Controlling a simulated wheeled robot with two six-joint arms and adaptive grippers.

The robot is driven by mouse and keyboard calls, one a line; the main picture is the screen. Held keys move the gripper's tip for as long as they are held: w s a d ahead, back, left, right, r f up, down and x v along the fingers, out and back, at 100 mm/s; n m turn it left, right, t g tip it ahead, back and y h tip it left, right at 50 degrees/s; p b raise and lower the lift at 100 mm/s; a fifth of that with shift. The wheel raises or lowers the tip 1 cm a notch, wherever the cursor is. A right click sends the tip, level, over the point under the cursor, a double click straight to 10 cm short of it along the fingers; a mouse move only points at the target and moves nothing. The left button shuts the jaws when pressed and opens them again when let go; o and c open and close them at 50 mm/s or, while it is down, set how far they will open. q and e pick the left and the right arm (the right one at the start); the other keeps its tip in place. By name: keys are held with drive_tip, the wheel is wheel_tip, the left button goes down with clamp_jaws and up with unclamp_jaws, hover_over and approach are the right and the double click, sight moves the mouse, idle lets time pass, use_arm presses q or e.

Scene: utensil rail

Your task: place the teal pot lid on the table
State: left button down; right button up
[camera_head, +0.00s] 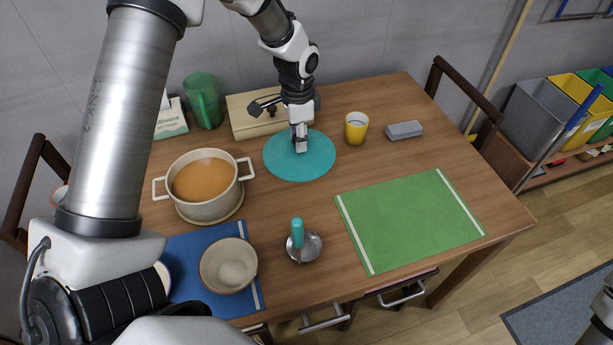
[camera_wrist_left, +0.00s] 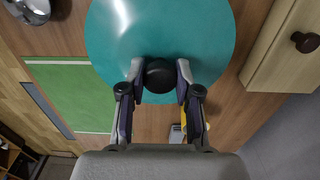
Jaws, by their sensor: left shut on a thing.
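The teal pot lid (camera_head: 300,169) is a flat disc at the back middle of the wooden table (camera_head: 290,280), between the pot and the yellow cup. It fills much of the left wrist view (camera_wrist_left: 160,25), level with its dark knob (camera_wrist_left: 160,82) towards the wrist. My left gripper (camera_head: 300,143) is above the lid's middle, shut on the knob with one finger on each side. I cannot tell whether the lid's underside touches the table. My right gripper is not in view.
A cream pot (camera_head: 211,207) of orange soup stands left of the lid. A wooden box (camera_head: 243,129) is behind it, a yellow cup (camera_head: 356,128) and grey block (camera_head: 404,130) to its right. The green mat (camera_head: 410,218) is bare.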

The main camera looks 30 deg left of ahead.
use_arm(q)
wheel_tip(320, 180, down, 9)
drive_tip(key=shift+a+f, duration=0.1)
drive_tip(key=c, duration=0.8)
unclamp_jaws()
drive_tip(key=shift+s, duration=0.1)
wheel_tip(320, 180, up, 12)
drive_tip(key=shift+r, duration=0.1)
